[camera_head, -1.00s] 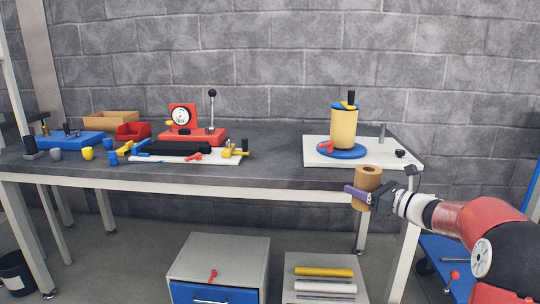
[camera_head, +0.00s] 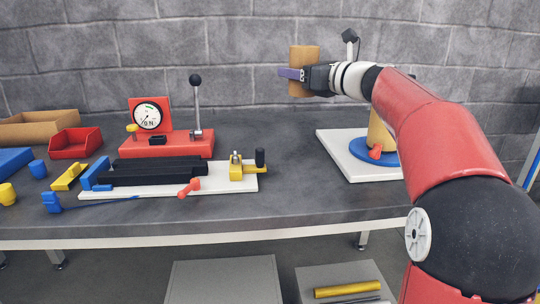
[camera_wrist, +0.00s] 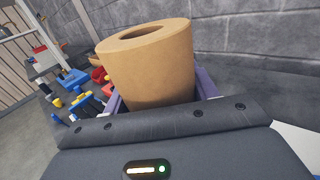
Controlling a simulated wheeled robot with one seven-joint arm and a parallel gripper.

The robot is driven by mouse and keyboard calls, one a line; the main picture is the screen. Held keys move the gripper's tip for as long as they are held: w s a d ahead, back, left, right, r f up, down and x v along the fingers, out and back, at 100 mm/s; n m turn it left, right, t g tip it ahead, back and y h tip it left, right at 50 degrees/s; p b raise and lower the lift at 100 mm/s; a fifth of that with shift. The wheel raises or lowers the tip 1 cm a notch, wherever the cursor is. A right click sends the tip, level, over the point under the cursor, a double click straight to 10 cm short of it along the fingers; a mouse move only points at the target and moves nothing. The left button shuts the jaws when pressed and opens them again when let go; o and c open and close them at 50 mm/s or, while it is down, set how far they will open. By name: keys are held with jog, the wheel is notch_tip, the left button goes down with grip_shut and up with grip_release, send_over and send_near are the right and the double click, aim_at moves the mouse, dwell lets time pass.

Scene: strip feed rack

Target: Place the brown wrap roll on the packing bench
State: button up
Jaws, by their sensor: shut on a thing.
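The brown wrap roll (camera_head: 304,70) is a tan hollow cylinder, held about upright in my gripper (camera_head: 292,74). My gripper is shut on it; purple fingers show on both sides of the roll in the wrist view (camera_wrist: 150,65). In the head view, roll and gripper appear above the back of the packing bench (camera_head: 290,190), with a gap beneath; the exact height is hard to tell. The dark grey bench top below and left of the roll is bare. My arm covers part of the right side of the bench.
A red gauge press (camera_head: 165,140) and a black slide fixture on a white plate (camera_head: 215,178) stand left of the bare area. A white board (camera_head: 345,160) with a yellow cylinder on a blue base (camera_head: 380,130) stands right. A red bin (camera_head: 76,143) sits far left.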

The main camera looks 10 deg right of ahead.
jog(key=shift+w+a+r, duration=0.1)
jog(key=shift+w+a, duration=0.1)
jog(key=shift+a, duration=0.05)
notch_tip(320, 180, down, 20)
jog(key=b, duration=0.3)
jog(key=shift+r+b, duration=0.25)
jog(key=shift+b, duration=0.05)
jog(key=shift+f, duration=0.1)
jog(key=o, duration=1.1)
jog(key=v, duration=1.2)
jog(key=shift+b, duration=0.4)
